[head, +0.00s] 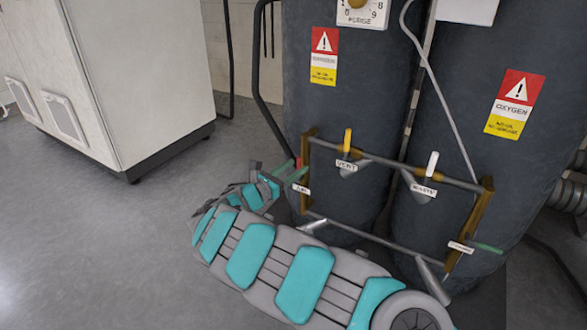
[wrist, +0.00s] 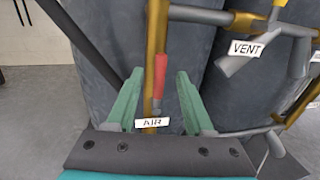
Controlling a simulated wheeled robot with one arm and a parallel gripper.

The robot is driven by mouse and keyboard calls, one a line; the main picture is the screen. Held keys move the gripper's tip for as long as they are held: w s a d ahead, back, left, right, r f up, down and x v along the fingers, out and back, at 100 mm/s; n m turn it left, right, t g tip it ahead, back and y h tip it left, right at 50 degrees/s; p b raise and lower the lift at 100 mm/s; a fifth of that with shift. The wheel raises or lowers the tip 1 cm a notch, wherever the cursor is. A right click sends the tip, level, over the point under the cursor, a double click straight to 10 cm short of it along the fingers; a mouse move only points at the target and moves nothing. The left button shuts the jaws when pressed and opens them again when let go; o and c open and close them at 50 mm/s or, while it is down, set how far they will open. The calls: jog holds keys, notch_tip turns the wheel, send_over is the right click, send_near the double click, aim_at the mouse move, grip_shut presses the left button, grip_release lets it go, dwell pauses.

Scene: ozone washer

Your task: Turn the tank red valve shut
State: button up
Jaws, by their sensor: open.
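The red valve handle (wrist: 160,72) stands upright against the brass upright pipe in the wrist view, just above a white AIR label (wrist: 152,122). In the head view only a small red part of the handle (head: 298,162) shows beside the pipe frame. My gripper (wrist: 159,78) is open, with one green finger on each side of the handle in the picture. Gaps show between both fingers and the handle, and I cannot tell the depth between them. In the head view my gripper (head: 286,173) reaches the left end of the frame, partly hidden by my arm.
A yellow handle (head: 347,140) with a VENT label and a white handle (head: 432,163) sit farther right on the pipe frame. Dark tanks (head: 345,110) stand close behind. A white cabinet (head: 130,85) stands left, with open floor before it.

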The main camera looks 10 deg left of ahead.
jog(key=shift+w, duration=0.1)
grip_shut()
dwell(0.4)
dwell(1.0)
